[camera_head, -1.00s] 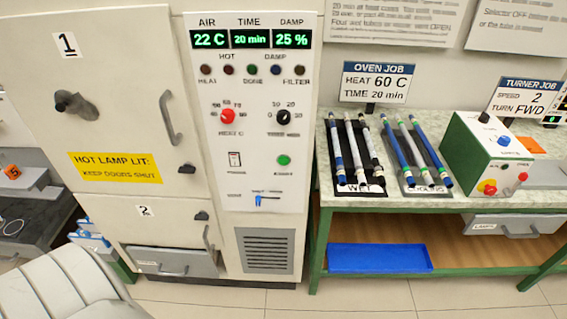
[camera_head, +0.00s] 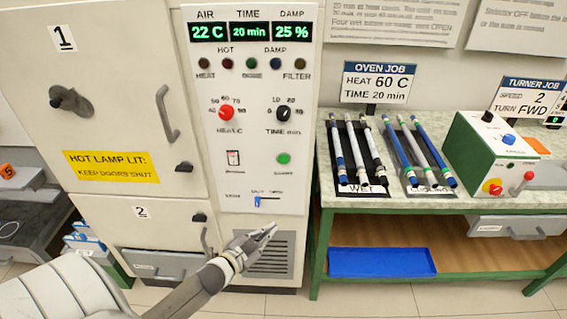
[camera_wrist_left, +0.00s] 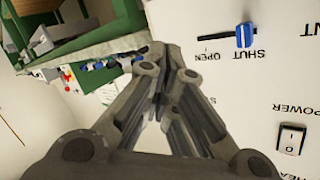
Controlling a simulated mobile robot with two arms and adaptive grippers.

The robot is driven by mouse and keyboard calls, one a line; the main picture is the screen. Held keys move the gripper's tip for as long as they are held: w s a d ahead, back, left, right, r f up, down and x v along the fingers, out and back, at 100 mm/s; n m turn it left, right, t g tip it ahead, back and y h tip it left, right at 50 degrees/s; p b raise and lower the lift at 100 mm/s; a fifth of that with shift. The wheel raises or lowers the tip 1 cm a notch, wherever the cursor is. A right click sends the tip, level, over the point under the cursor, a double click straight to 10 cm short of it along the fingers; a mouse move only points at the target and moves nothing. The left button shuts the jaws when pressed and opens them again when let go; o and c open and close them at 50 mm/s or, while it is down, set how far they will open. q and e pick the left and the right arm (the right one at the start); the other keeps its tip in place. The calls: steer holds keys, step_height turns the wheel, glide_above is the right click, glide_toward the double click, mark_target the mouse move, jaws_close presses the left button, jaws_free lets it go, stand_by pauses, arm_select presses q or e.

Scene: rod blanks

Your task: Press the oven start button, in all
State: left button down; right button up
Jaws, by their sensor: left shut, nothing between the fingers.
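The oven start button is the round green button (camera_head: 284,158) on the white control panel, right of the power rocker switch (camera_head: 233,158). My left gripper (camera_head: 272,231) is in front of the lower panel, below the button and near the vent grille, apart from the button. Its fingers are closed together and empty. My right gripper is not in view.
The panel also has a red heat knob (camera_head: 226,112) and a black time knob (camera_head: 284,113). The display (camera_head: 250,32) reads 22 C, 20 min, 25 %. A bench (camera_head: 390,205) with racks of rods stands right of the oven. The closed doors (camera_head: 110,100) lie left.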

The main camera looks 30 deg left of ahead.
mark_target(284, 160)
arm_select(q)
steer(key=w+d+r+m+t+h, duration=0.1)
steer(key=r+m+h, duration=0.1)
steer(key=r, duration=0.6)
steer(key=w+d+r+m+t+h+b, duration=0.1)
steer(key=d+r+m+t+h, duration=0.1)
steer(key=r, duration=0.7)
steer(key=shift+d+r, duration=0.25)
steer(key=shift+w+a+b, duration=0.5)
steer(key=shift+w+a, duration=0.3)
steer(key=shift+w, duration=0.45)
steer(key=shift+w+a+b, duration=0.5)
steer(key=shift+w+a, duration=0.25)
steer(key=shift+w, duration=0.55)
steer(key=shift+w+a+b, duration=0.5)
steer(key=shift+w+a, duration=0.3)
steer(key=shift+w, duration=0.45)
steer(key=shift+w, duration=0.1)
steer(key=shift+w+a, duration=0.2)
steer(key=shift+w, duration=0.05)
